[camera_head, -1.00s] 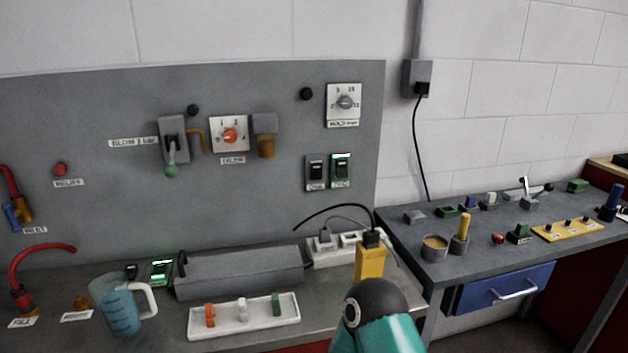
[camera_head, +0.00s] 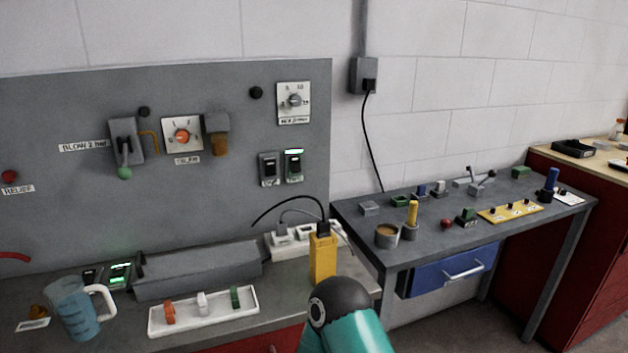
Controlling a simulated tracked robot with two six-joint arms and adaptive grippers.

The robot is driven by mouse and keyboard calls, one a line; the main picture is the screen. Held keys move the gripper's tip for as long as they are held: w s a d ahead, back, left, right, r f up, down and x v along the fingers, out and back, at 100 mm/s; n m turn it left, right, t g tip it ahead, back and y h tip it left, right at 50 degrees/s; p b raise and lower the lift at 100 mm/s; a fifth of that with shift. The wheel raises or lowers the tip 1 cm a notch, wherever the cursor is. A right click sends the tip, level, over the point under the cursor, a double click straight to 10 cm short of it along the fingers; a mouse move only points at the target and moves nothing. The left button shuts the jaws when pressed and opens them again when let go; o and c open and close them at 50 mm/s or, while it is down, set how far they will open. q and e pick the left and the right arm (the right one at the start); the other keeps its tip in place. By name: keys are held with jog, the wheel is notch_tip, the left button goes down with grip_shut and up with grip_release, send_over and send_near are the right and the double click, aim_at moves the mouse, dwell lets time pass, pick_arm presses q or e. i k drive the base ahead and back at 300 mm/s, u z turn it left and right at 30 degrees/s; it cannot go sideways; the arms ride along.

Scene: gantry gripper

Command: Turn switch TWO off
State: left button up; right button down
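Two rocker switches sit side by side low on the right of the grey wall panel. The right one, seemingly switch TWO (camera_head: 293,166), is lit green at its top edge; the left one (camera_head: 269,169) is dark. Their small labels are blurred. Another pair of switches lies on the bench at left, one dark (camera_head: 89,276) and one lit green (camera_head: 120,275). Neither of my grippers is in view. Only a teal and black link of one of my arms shows at the bottom centre, below the panel switches and apart from them.
A yellow block (camera_head: 323,260) and a white power strip (camera_head: 288,245) with cables stand below the switches. A white tray (camera_head: 203,325), a grey box (camera_head: 197,268) and a blue jug (camera_head: 76,310) are on the bench. A second table (camera_head: 400,262) with small parts is at right.

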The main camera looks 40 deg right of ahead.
aim_at(295, 164)
jog(key=k, duration=1.35)
jog(key=z, duration=0.3)
jog(key=i, duration=0.9)
